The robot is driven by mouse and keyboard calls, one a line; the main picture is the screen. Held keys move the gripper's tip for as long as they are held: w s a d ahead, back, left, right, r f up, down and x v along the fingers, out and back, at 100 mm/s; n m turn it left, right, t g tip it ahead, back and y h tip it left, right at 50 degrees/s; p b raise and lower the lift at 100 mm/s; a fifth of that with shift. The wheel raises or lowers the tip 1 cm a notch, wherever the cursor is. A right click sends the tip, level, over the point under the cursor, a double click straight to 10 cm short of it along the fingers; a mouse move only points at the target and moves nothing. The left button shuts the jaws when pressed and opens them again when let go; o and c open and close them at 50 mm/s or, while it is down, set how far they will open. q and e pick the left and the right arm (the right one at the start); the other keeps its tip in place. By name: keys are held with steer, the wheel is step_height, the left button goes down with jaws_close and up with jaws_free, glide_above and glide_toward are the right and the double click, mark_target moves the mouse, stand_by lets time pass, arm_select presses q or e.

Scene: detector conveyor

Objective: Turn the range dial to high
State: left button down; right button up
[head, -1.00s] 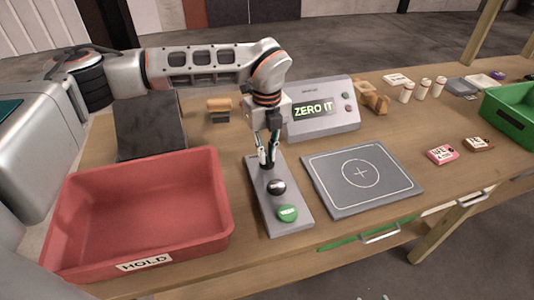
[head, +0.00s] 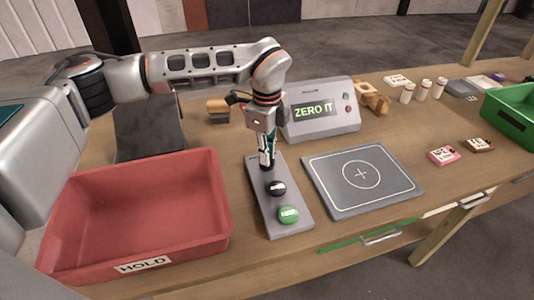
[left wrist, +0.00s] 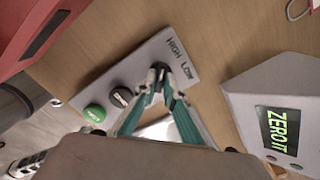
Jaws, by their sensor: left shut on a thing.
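A grey control panel (head: 295,228) lies on the bench, with a green button (head: 288,214) and a black knob (head: 278,188) in line. My left gripper (head: 267,165) points down at the panel's far end, shut on the range dial. The dial is mostly hidden by the fingers. In the left wrist view the fingertips (left wrist: 160,76) close around the dark dial beside the printed words HIGH (left wrist: 174,48) and LOW (left wrist: 188,69). I cannot tell which word the dial points to. My right gripper is not in view.
A red HOLD bin (head: 140,215) stands left of the panel. A grey plate with a circle (head: 335,192) lies close on its right. A console reading ZERO IT (head: 330,128) stands behind. Small boxes (head: 444,156), white bottles (head: 423,90) and a green bin (head: 512,125) are farther right.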

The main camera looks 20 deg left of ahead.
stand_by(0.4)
arm_select(q)
steer(key=c, duration=2.1)
jaws_free()
steer(key=shift+c, duration=0.2)
step_height(320, 180, up, 12)
